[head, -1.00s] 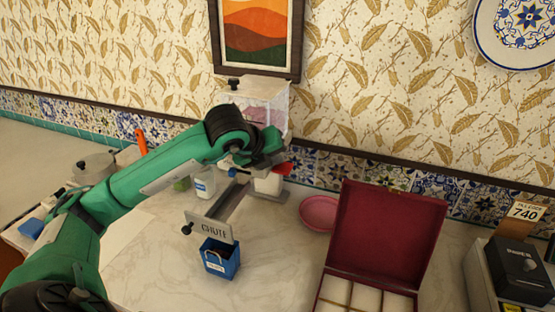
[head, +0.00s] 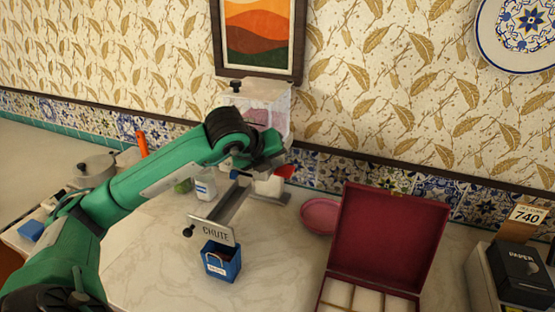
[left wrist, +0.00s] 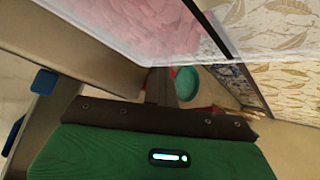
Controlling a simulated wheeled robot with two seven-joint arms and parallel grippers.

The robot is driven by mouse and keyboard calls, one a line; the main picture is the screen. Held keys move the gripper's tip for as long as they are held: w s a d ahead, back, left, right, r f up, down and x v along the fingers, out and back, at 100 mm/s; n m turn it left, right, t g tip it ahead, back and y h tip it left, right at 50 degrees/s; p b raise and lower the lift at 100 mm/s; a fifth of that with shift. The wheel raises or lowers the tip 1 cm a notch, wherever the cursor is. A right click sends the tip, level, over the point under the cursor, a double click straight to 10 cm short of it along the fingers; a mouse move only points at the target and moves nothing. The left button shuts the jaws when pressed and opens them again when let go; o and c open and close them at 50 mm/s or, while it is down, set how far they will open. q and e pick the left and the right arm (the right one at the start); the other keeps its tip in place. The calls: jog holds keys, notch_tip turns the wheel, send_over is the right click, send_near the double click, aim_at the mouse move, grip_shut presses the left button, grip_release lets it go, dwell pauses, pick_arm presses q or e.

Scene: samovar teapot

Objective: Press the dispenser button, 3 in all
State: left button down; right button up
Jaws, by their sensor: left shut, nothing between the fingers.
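The dispenser has a clear bin (head: 262,108) with pink contents and a black knob on top, against the wall. A sloping grey chute (head: 232,204) runs down from it to a sign reading CHUTE. A small blue bag (head: 222,264) stands under the sign. My left gripper (head: 280,162) is shut and empty in front of the dispenser, just below the bin. A red part (head: 285,171) shows beside it. I cannot tell which part is the button, or whether the gripper touches it. In the left wrist view the pink-filled bin (left wrist: 150,25) is close above my gripper. My right gripper is not in view.
A pink dish (head: 320,215) and an open dark-red box (head: 388,235) stand right of the chute. A white-labelled jar (head: 205,187) stands left of it. A pot (head: 94,168) is farther left. A black box (head: 522,272) is at the right edge.

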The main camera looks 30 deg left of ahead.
aim_at(288, 172)
pick_arm(q)
jog(key=shift+w+d+f+p, duration=0.1)
jog(key=shift+d+f+p, duration=0.25)
jog(key=shift+d, duration=0.15)
jog(key=shift+w+d+r+p, duration=0.25)
jog(key=shift+d+r+p, duration=0.05)
jog(key=shift+d+r, duration=0.25)
jog(key=shift+w+d+r+p, duration=0.2)
jog(key=shift+d+r+p, duration=0.05)
jog(key=shift+d+r, duration=0.3)
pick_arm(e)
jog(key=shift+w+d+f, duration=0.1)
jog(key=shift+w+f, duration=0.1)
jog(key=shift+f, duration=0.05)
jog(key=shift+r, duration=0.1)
